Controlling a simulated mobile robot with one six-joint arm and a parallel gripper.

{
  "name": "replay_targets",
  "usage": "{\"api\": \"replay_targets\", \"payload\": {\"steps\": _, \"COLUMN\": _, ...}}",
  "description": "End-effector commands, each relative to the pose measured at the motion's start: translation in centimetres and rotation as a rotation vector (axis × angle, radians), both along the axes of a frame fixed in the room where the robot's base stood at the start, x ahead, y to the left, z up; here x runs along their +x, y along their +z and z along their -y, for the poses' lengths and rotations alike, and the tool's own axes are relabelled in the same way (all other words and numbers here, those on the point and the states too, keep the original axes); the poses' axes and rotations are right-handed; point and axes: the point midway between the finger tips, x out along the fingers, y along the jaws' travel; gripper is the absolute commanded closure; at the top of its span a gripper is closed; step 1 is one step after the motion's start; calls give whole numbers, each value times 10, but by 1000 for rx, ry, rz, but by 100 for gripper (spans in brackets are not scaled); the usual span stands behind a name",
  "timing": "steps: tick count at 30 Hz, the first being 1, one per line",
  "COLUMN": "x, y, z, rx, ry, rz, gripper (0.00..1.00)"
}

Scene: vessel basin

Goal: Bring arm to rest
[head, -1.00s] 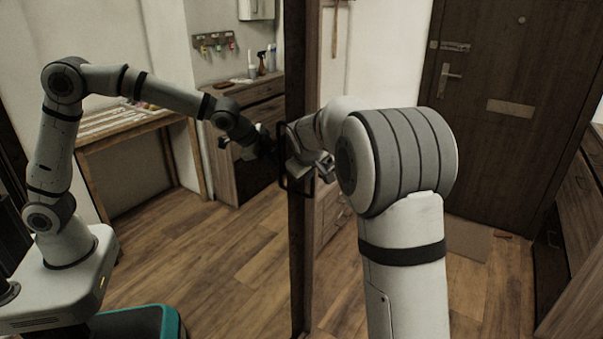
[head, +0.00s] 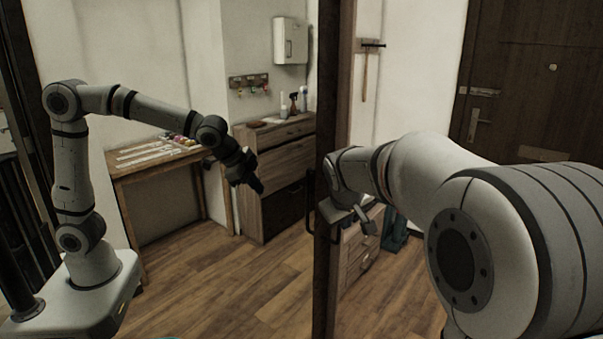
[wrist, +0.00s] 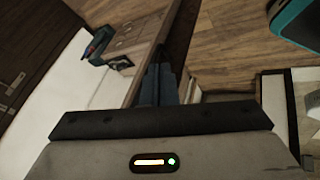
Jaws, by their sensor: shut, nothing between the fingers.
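My arm comes in from the right of the head view and bends back toward a tall mirrored panel. My gripper (head: 369,229) is small there, just right of the panel's dark edge, pointing down to the right and apart from the dark handle (head: 311,201). In the wrist view my gripper (wrist: 167,72) shows its dark fingers together with nothing between them. The mirrored panel (head: 210,275) reflects my base and arm at left, with the reflected gripper hanging free.
The panel's dark edge (head: 331,270) stands close beside my gripper. A drawer cabinet (head: 358,250) is behind it. A dark door (head: 540,80) is at the back right. A teal-rimmed container (wrist: 297,22) is at the wrist view's upper right. Wooden floor lies open between.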

Motion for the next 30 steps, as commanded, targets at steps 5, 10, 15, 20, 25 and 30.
{"api": "replay_targets", "payload": {"steps": 5, "x": -107, "y": -12, "z": 13, "rx": 103, "ry": -130, "rz": -89, "gripper": 100}}
{"api": "replay_targets", "payload": {"steps": 10, "x": -203, "y": -37, "z": 16, "rx": 197, "ry": -248, "rz": -177, "gripper": 100}}
{"api": "replay_targets", "payload": {"steps": 15, "x": -270, "y": -63, "z": 13, "rx": 264, "ry": -332, "rz": -242, "gripper": 100}}
{"api": "replay_targets", "payload": {"steps": 20, "x": -298, "y": -76, "z": 13, "rx": 293, "ry": -372, "rz": -271, "gripper": 100}}
{"api": "replay_targets", "payload": {"steps": 25, "x": -301, "y": -78, "z": 12, "rx": 297, "ry": -377, "rz": -276, "gripper": 100}}
{"api": "replay_targets", "payload": {"steps": 30, "x": -301, "y": -77, "z": 12, "rx": 297, "ry": -376, "rz": -275, "gripper": 100}}
